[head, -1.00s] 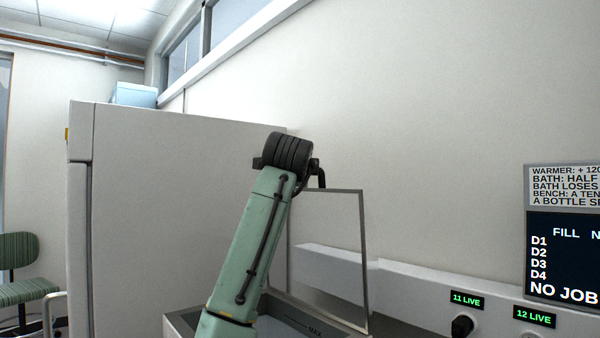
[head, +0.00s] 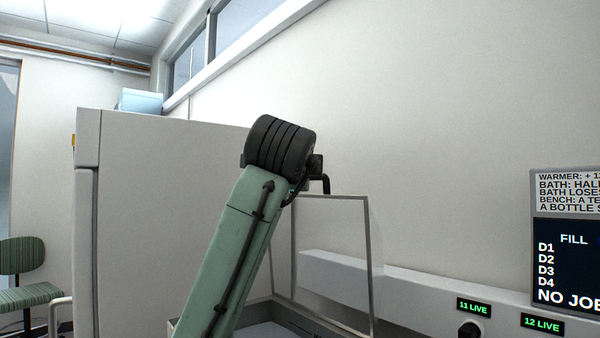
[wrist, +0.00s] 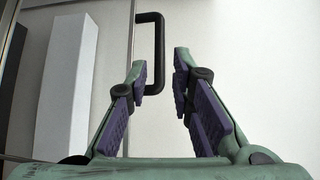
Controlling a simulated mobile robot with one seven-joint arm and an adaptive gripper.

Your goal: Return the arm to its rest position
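My gripper (wrist: 160,75) shows in the wrist view with its two green fingers and purple pads spread apart. In the head view my green arm rises from the bottom to a black ribbed joint, and the gripper itself is out of that view.
A water bath (head: 262,332) with a raised clear lid (head: 330,250) stands behind my arm. A large white cabinet (head: 165,210) is at left. A wall rail with lit labels (head: 542,324) and a dark screen (head: 570,260) are at right. A striped chair (head: 25,295) stands far left.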

